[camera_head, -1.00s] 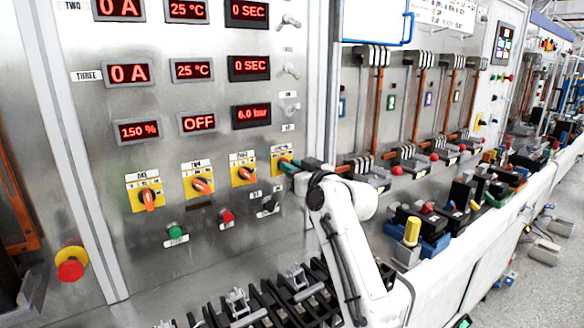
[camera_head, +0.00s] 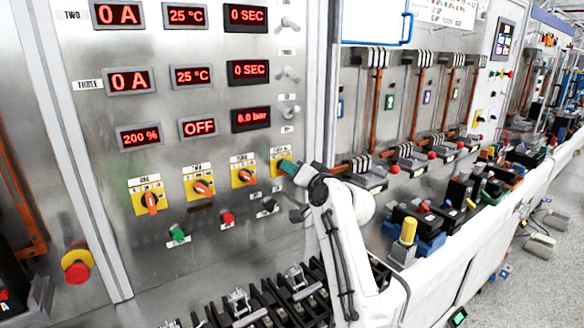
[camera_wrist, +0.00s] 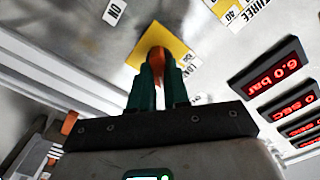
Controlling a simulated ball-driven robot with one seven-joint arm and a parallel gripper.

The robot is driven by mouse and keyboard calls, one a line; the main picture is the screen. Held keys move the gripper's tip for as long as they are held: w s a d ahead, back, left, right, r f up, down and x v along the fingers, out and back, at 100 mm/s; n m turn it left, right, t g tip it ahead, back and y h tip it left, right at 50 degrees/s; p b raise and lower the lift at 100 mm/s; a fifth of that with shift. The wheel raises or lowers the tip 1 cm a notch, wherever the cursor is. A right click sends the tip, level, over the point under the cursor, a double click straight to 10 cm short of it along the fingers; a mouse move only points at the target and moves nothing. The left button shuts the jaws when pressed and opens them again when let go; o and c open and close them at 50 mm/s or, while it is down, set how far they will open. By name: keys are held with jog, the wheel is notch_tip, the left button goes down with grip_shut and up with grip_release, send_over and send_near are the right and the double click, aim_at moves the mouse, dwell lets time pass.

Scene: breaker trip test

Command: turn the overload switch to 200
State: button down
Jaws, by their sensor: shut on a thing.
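The overload switch is an orange knob on a yellow plate (camera_head: 279,155), the rightmost in a row of similar switches on the grey metal panel. My gripper (camera_head: 287,166) reaches it from the right, and its green fingers cover most of the knob. In the wrist view, the gripper (camera_wrist: 157,65) is shut on the orange knob (camera_wrist: 157,54), with a finger on each side and the yellow plate (camera_wrist: 180,42) behind. The knob's pointer and scale are largely hidden. The percent display (camera_head: 139,137) at the lower left reads 200 %.
Other orange knobs sit to the left, such as the nearest one (camera_head: 244,175). Below are a green button (camera_head: 177,232) and a red button (camera_head: 227,217). A red emergency button (camera_head: 76,266) is at far left. Black breaker parts (camera_head: 265,305) lie below my arm.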

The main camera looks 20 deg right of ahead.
jog(key=shift+m, duration=0.4)
jog(key=c, duration=1.1)
grip_release()
jog(key=b+v, duration=0.1)
jog(key=v, duration=0.9)
jog(key=shift+s+d+b, duration=0.15)
jog(key=shift+s+b, duration=0.15)
jog(key=shift+s, duration=0.1)
